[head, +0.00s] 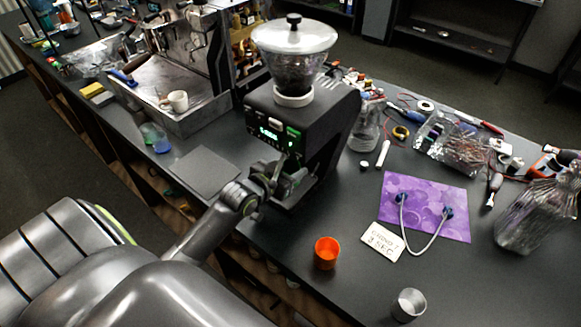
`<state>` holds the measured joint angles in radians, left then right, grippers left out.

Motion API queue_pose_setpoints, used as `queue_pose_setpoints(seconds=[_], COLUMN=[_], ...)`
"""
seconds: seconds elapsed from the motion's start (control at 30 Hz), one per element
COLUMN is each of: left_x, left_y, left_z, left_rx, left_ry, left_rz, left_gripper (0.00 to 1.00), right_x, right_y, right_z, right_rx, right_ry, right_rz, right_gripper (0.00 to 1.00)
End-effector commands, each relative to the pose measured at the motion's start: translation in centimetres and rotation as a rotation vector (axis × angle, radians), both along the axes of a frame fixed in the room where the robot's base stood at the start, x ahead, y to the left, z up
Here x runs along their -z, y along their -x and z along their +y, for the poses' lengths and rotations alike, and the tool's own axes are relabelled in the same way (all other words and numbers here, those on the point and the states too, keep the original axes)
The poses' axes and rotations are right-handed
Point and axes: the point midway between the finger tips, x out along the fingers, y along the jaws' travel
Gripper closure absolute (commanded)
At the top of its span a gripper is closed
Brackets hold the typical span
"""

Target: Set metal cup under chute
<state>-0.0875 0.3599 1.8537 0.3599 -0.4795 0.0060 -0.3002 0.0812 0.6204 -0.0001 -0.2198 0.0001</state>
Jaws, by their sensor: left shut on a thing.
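A small silver metal cup (409,304) stands upright on the dark counter at the front right, apart from any gripper. The black grinder (310,120) stands at the middle, with a lit green display and a clear lidded hopper. My left gripper (280,185) is at the grinder's lower front, below the display, where the chute area is. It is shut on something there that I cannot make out. My wrist and the gripper hide much of the chute area and the space under it. My right gripper is not in view.
An orange cup (327,253) stands near the counter's front edge. A handwritten card (382,241) and a purple mat (438,222) with a looped tube lie to the right. An espresso machine (180,75) stands at left. Tools and a crinkled silver bag (535,212) crowd the right side.

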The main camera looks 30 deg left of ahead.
Motion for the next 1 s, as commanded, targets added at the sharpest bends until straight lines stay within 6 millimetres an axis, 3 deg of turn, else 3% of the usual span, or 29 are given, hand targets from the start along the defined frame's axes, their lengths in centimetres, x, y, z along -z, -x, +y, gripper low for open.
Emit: queue_pose_setpoints(seconds=[0.17, 0.2, 0.27, 0.67, 1.0], left_x=[0.4, 0.3, 0.3, -0.1, -1.9], left_y=[0.0, 0.0, 0.0, 0.6, 6.5], left_z=[0.0, 0.0, 0.0, 0.1, 0.5], left_rx=[0.000, 0.000, 0.000, 0.000, 0.001], left_ry=[0.000, -0.001, -0.001, -0.002, -0.004], left_rz=[0.000, 0.001, 0.001, 0.001, 0.002], left_gripper=[0.76, 0.49, 0.44, 0.44, 0.44], right_x=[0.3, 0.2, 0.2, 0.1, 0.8], right_y=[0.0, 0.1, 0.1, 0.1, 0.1], right_z=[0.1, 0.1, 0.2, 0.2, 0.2], right_rx=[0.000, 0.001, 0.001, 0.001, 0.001], right_ry=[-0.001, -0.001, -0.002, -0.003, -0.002], right_rz=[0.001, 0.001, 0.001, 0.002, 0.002], right_gripper=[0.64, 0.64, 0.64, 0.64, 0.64])
